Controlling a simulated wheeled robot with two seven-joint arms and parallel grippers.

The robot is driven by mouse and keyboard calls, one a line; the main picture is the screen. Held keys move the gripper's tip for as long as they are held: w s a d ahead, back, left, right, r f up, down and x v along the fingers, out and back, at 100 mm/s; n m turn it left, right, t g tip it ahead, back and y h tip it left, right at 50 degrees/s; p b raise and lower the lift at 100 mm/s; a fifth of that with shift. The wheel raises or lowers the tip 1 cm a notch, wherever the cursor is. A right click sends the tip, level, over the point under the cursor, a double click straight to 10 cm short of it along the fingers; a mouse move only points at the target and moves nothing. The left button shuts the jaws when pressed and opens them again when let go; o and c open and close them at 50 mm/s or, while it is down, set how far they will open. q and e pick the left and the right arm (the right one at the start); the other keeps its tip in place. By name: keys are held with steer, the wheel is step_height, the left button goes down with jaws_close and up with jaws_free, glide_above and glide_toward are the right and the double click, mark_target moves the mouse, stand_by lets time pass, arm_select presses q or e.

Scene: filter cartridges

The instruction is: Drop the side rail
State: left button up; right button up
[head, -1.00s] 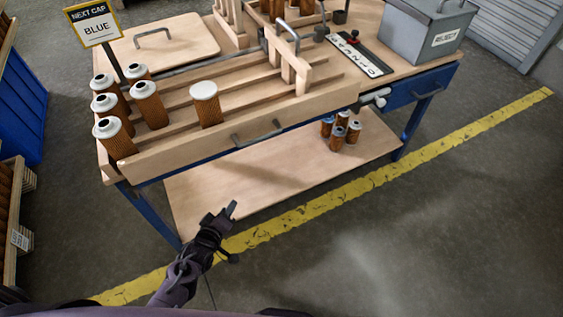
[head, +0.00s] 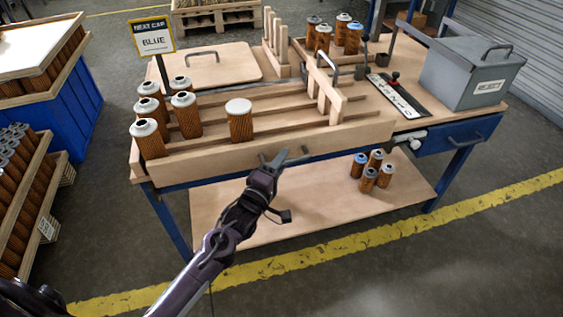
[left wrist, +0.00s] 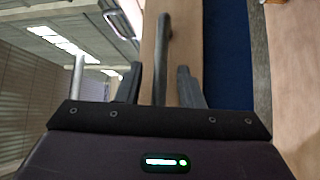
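The side rail (head: 215,158) is a long wooden board along the front edge of the bench, upright, with a grey bar handle (left wrist: 162,55) on its outer face. My left gripper (head: 293,157) is at this handle in the head view and partly covers it. In the left wrist view, the left gripper (left wrist: 160,88) is open, with one finger on each side of the handle bar; gaps show between bar and fingers. My right gripper is not in view.
A grey reject box (head: 470,75) and blue drawer (head: 450,140) are at the right. The floor in front is clear.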

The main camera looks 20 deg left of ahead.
arm_select(q)
steer(key=shift+w, duration=0.2)
steer(key=shift+c, duration=0.4)
jaws_close()
